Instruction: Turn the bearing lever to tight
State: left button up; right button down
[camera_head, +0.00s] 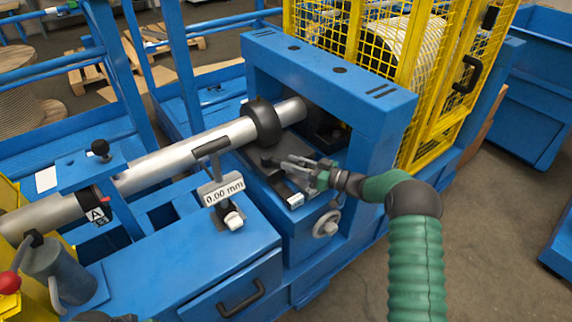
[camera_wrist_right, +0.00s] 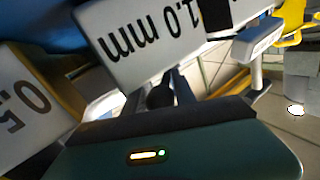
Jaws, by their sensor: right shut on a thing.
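My right gripper (camera_head: 294,163) reaches in from the right to the dark bearing block under the blue frame. It is shut on the bearing lever, a small dark lever with a black knob (camera_head: 268,159); its fingers cover part of it. I cannot tell the lever's exact angle. A small white label (camera_head: 296,200) sits on the block's front edge. In the right wrist view, my green gripper body (camera_wrist_right: 180,150) fills the bottom, and a black round part (camera_wrist_right: 160,95) shows just beyond it. My left gripper is not clearly in view.
A grey shaft (camera_head: 185,155) with a black collar (camera_head: 263,122) runs behind the gripper. A "0.00 mm" sign (camera_head: 221,190) stands left. A handwheel (camera_head: 327,223) is below. A "1.0 mm" plate (camera_wrist_right: 140,40) shows close in the wrist view.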

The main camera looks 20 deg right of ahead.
jog(key=shift+w+d+r, duration=0.1)
jog(key=shift+d, duration=0.1)
jog(key=c, duration=1.3)
grip_release()
jog(key=shift+o, duration=1.3)
jog(key=shift+s+d, duration=0.3)
jog(key=shift+s, duration=0.05)
jog(key=p+v, duration=0.3)
jog(key=v, duration=1.3)
jog(key=shift+f, duration=0.25)
jog(key=shift+c, duration=0.4)
